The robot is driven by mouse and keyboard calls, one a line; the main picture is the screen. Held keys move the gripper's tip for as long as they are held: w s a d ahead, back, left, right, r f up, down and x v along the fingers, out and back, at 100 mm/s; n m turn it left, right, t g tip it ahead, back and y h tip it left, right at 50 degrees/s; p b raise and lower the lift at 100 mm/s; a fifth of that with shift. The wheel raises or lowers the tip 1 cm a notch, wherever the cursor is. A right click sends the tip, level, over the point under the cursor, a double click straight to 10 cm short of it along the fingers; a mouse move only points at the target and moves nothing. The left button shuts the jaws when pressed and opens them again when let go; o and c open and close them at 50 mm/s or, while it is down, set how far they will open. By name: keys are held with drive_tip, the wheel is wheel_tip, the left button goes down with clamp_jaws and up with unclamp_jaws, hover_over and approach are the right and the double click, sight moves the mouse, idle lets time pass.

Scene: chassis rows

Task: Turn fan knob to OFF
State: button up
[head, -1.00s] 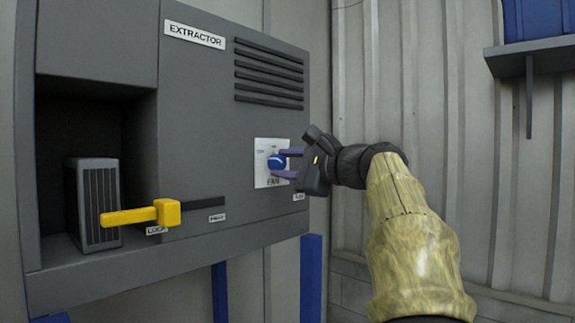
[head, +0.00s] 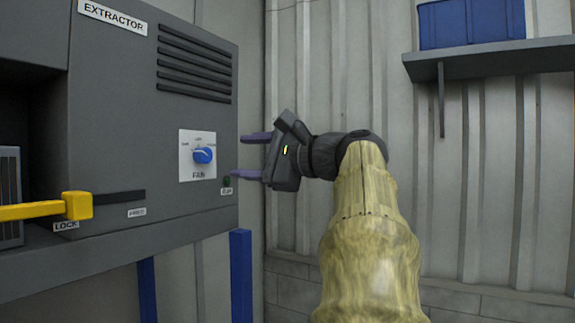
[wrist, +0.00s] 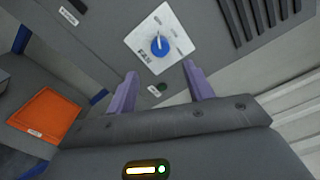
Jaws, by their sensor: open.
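The fan knob (head: 203,155) is a blue round knob on a white label plate (head: 197,172) marked FAN, on the front of the grey extractor box (head: 115,120). It also shows in the wrist view (wrist: 159,46), ahead of my fingers. The small position words on the plate are too small to read surely. My gripper (head: 255,156) has two purple fingers, apart and empty. It is to the right of the knob and clear of it. In the wrist view my gripper (wrist: 160,88) shows nothing between its fingertips.
A yellow lock handle (head: 77,206) sticks out at the lower left of the box. A small dark green button (head: 227,181) sits below right of the plate. A shelf (head: 480,64) with a blue bin (head: 470,23) is at upper right. In the wrist view an orange panel (wrist: 47,116) lies at left.

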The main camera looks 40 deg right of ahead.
drive_tip(key=v, duration=0.8)
drive_tip(key=shift+b, duration=0.45)
drive_tip(key=shift+s+d, duration=0.1)
drive_tip(key=w+f+g+h, duration=0.25)
drive_tip(key=w+f, duration=0.55)
drive_tip(key=f, duration=0.6)
drive_tip(key=w+a+f+n+g, duration=0.1)
drive_tip(key=w+a+f+g, duration=0.15)
drive_tip(key=f, duration=0.65)
drive_tip(key=w+a+f+n+g, duration=0.1)
drive_tip(key=a+f+g, duration=0.25)
drive_tip(key=f, duration=0.65)
drive_tip(key=s+a+f+n+g+h, duration=0.1)
drive_tip(key=s+a+f+n, duration=0.3)
drive_tip(key=f, duration=0.5)
drive_tip(key=s+a+f+n+g+h, duration=0.1)
drive_tip(key=s+a+f+n+g, duration=0.2)
drive_tip(key=f, duration=0.6)
drive_tip(key=s+a+f+n+g+h, duration=0.1)
drive_tip(key=s+a+f+n+g, duration=0.1)
drive_tip(key=s+a+f+n, duration=0.4)
wheel_tip(320, 180, down, 3)
drive_tip(key=a+n, duration=0.2)
drive_tip(key=n, duration=0.2)
drive_tip(key=shift+s+a+h, duration=0.25)
drive_tip(key=shift+s+h, duration=0.1)
